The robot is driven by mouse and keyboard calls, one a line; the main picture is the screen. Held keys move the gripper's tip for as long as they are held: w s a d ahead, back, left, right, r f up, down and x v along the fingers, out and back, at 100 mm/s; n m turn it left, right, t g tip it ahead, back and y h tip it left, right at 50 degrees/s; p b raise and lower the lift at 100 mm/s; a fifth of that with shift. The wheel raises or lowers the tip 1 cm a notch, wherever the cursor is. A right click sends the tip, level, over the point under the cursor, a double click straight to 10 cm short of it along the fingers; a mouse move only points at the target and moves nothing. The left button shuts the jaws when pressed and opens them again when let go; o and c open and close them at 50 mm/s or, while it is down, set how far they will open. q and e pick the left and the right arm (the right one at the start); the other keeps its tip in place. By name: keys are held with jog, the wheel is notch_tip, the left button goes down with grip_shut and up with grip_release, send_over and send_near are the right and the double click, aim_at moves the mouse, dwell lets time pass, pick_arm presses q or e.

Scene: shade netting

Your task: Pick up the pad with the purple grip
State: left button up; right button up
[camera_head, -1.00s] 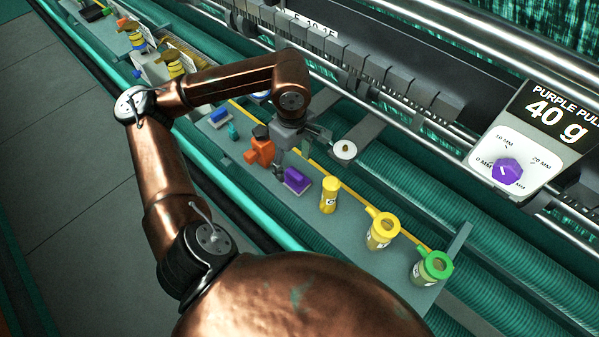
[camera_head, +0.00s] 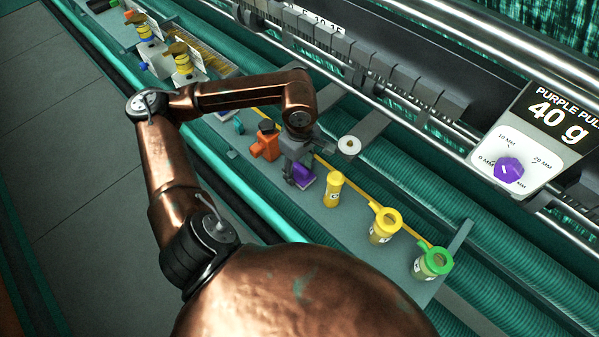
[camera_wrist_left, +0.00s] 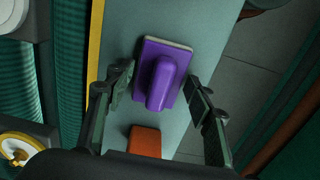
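The pad with the purple grip (camera_head: 304,177) lies on the grey-green shelf (camera_head: 345,222), partly hidden by my left gripper in the head view. In the left wrist view the pad (camera_wrist_left: 162,76) shows a purple block grip on a purple plate with a pale edge. My left gripper (camera_head: 297,172) is over the pad. In the left wrist view the left gripper (camera_wrist_left: 160,92) is open, with one finger on each side of the pad. Gaps show between the fingers and the grip. My right gripper is out of view.
An orange object (camera_head: 265,143) stands close to the pad, also in the left wrist view (camera_wrist_left: 145,141). A yellow cylinder (camera_head: 333,189), a yellow ringed cup (camera_head: 384,226) and a green ringed cup (camera_head: 431,264) stand to the right. A white spool (camera_head: 349,145) sits behind.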

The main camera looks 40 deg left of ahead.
aim_at(300, 167)
pick_arm(q)
jog(key=c, duration=0.8)
jog(key=shift+o, duration=0.2)
jog(key=shift+r, duration=0.15)
notch_tip(300, 167, up, 10)
jog(key=shift+f+b, duration=0.15)
jog(key=shift+b, duration=0.4)
